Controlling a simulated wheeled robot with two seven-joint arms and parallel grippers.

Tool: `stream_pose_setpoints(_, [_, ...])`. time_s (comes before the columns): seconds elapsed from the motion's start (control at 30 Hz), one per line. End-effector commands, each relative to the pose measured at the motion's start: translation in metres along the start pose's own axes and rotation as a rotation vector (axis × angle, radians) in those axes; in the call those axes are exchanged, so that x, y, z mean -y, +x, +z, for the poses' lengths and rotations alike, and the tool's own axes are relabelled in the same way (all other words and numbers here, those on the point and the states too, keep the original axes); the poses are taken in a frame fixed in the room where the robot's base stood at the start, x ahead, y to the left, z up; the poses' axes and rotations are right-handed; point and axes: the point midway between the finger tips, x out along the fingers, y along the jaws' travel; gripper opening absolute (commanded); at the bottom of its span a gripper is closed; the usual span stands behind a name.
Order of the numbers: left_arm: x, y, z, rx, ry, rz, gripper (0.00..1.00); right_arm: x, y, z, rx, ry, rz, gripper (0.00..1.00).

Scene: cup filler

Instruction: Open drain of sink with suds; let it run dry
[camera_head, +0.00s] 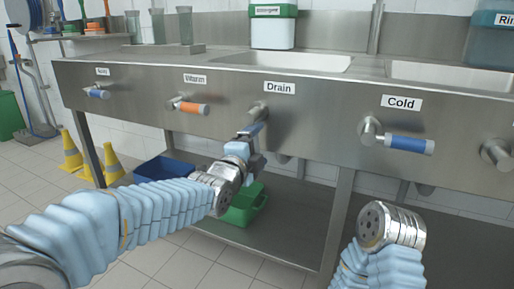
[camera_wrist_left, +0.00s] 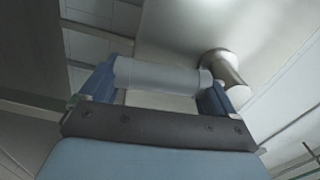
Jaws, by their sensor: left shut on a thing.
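The steel sink unit (camera_head: 220,120) spans the view, with a valve labelled "Drain" (camera_head: 258,112) on its front panel. My left gripper (camera_head: 252,142) is at this valve, below its label. In the left wrist view, the grey drain handle (camera_wrist_left: 160,76) lies between the two blue fingers of my left gripper (camera_wrist_left: 158,90), which is shut on it. The valve's metal base (camera_wrist_left: 226,70) shows beyond the right finger. The middle basin (camera_head: 290,62) shows a pale inside; I cannot tell whether suds or water are in it. My right gripper does not show, only part of my right wrist.
A "Cold" valve with a blue handle (camera_head: 405,145) is to the right, and an orange-handled valve (camera_head: 190,106) to the left. A green bin (camera_head: 243,204) and a blue bin (camera_head: 163,170) sit below. Yellow wet-floor cones (camera_head: 112,163) stand at left. A green-and-white container (camera_head: 272,28) stands behind the basin.

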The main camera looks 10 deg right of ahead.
Motion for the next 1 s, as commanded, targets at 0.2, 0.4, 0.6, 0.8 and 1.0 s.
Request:
stream_pose_setpoints(0.2, [-0.002,0.0,-0.001,-0.001,0.0,0.004,1.0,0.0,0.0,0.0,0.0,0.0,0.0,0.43])
stream_pose_setpoints(0.4, [-0.001,-0.002,-0.001,-0.001,-0.001,0.002,1.0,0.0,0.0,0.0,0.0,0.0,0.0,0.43])
stream_pose_setpoints(0.6, [0.0,-0.031,-0.001,-0.002,-0.004,0.001,1.0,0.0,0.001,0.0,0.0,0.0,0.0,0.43])
stream_pose_setpoints(0.8, [0.001,-0.082,-0.001,-0.002,-0.005,0.001,1.0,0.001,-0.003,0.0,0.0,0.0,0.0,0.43])
stream_pose_setpoints(1.0, [0.001,-0.121,-0.001,-0.001,-0.004,0.003,1.0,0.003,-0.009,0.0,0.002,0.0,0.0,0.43])
